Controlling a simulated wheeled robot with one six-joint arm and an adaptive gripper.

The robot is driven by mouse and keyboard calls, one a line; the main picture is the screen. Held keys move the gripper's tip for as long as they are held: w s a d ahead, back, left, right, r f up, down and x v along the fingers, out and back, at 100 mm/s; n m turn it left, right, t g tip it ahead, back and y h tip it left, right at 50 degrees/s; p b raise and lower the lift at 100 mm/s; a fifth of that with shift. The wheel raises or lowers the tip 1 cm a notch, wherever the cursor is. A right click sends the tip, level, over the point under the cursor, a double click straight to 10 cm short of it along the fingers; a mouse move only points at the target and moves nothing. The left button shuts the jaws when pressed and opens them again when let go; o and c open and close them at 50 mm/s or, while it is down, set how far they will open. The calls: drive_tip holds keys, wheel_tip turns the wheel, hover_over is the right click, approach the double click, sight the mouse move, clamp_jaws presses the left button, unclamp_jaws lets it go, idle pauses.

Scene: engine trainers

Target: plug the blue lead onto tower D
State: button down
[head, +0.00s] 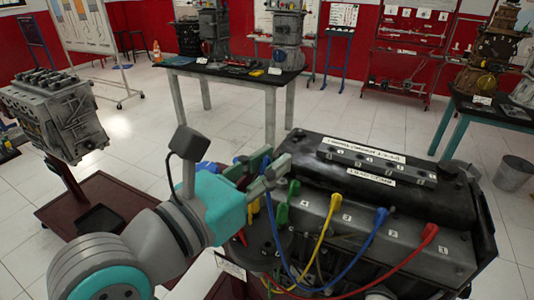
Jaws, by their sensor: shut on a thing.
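The blue lead (381,216) has one boot on the engine's side, between the yellow and red boots. Its cable loops down and then up to my gripper (275,178). My gripper is shut on the blue lead's other end, which the fingers mostly hide. It is above the dark round distributor (262,243) at the engine's left end. Gripper and arm cover much of the distributor, and I cannot read tower letters or single out tower D. I cannot tell whether the held end touches a tower.
The green (293,190), yellow (333,201) and red (429,233) leads run close by between engine (430,195) and distributor. A table (235,72) with engine parts stands behind. Another engine (55,115) on a stand is at the left. Open floor lies between.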

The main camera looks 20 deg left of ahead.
wheel_tip(320, 180, down, 8)
drive_tip(key=shift+r, duration=0.25)
idle(1.0)
